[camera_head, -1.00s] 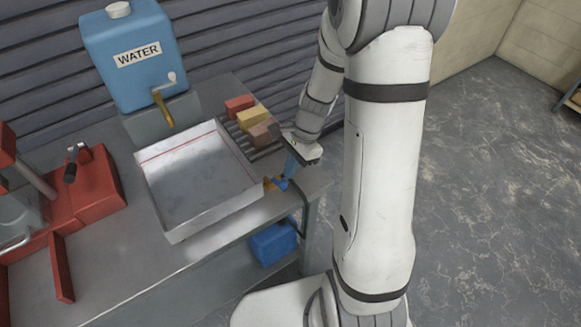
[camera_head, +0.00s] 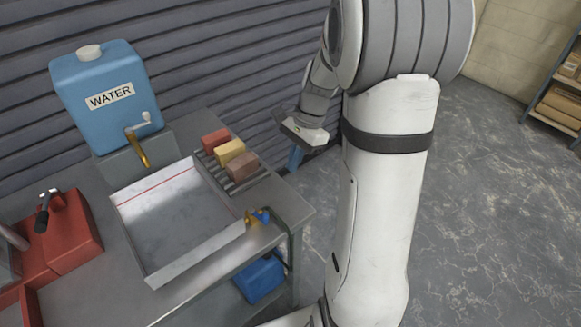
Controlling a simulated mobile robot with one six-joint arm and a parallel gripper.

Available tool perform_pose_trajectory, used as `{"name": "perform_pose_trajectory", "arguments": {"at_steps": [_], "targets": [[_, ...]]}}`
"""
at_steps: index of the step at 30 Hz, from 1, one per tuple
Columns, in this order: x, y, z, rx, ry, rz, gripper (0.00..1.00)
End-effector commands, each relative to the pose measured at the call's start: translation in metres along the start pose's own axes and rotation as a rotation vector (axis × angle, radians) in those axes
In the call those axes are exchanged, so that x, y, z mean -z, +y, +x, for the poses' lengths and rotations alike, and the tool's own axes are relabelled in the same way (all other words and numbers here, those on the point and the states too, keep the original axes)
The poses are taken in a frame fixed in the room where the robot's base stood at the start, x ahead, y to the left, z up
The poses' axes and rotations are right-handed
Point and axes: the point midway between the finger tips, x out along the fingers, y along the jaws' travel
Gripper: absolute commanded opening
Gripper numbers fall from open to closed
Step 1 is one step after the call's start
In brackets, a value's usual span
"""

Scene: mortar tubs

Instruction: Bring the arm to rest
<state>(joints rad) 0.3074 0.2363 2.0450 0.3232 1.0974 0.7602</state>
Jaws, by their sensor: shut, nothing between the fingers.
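My gripper (camera_head: 295,157) hangs at the end of my arm, up and to the right of the metal bench (camera_head: 292,208), near its back right corner. Its blue fingers point down and look shut, with nothing seen between them. It is apart from the tray and the blocks. Part of the wrist is hidden behind my large white arm link.
A shallow metal tray (camera_head: 190,262) sits on the bench with a small brass and blue tap (camera_head: 258,217) at its corner. Red, yellow and brown blocks (camera_head: 230,153) lie on a rack behind. A blue water tank (camera_head: 105,98) stands at the back left. Open floor lies right.

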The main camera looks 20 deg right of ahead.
Motion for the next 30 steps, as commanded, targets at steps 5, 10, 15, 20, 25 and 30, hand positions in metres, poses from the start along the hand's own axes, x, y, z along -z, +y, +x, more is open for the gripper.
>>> {"name": "perform_pose_trajectory", "arguments": {"at_steps": [5, 10, 15, 20, 25, 30], "targets": [[0.000, 0.000, 0.000, -0.001, 0.000, -0.001, 0.00], [0.000, 0.000, 0.001, -0.001, 0.000, -0.001, 0.00], [-0.008, 0.004, -0.004, 0.002, 0.020, -0.051, 0.00], [-0.039, 0.022, -0.020, 0.012, 0.111, -0.265, 0.00], [-0.078, 0.053, -0.035, 0.008, 0.247, -0.592, 0.00], [-0.108, 0.087, -0.042, -0.008, 0.384, -0.906, 0.00]]}}
